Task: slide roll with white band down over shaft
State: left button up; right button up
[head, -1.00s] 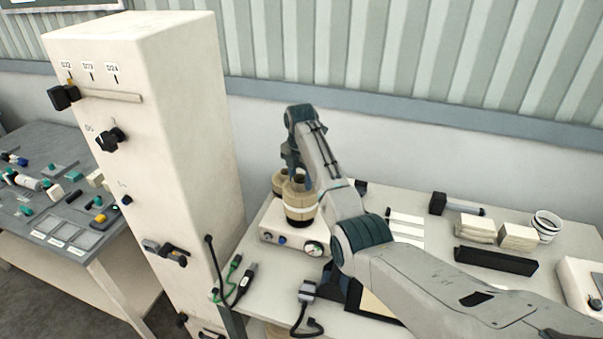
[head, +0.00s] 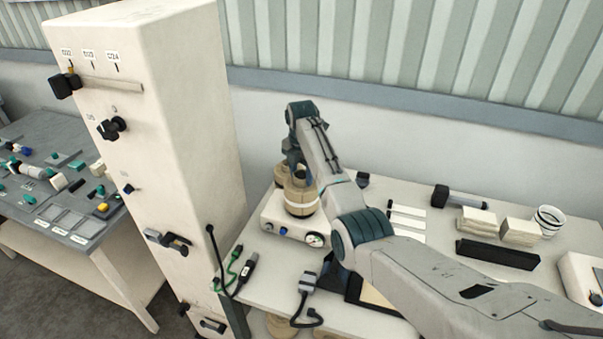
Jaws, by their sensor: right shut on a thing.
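The tan roll with the white band (head: 301,204) is upright on or just above the cream box with knobs and a gauge (head: 289,231). My right gripper (head: 293,178) comes down from above and is shut on this roll at its top; the fingertips are partly hidden by the arm and the roll. The shaft is not visible; the roll and gripper cover the place where it could be. My left gripper is not in view.
A tall cream cabinet (head: 180,150) stands left of the table. A cable plug (head: 308,283) lies near the front edge. Paper stacks (head: 519,232), a black bar (head: 497,253) and a white cup (head: 548,220) are at right.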

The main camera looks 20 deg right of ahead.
jog(key=shift+f, duration=0.65)
dwell(1.1)
jog(key=o, duration=1.1)
jog(key=shift+s, duration=0.1)
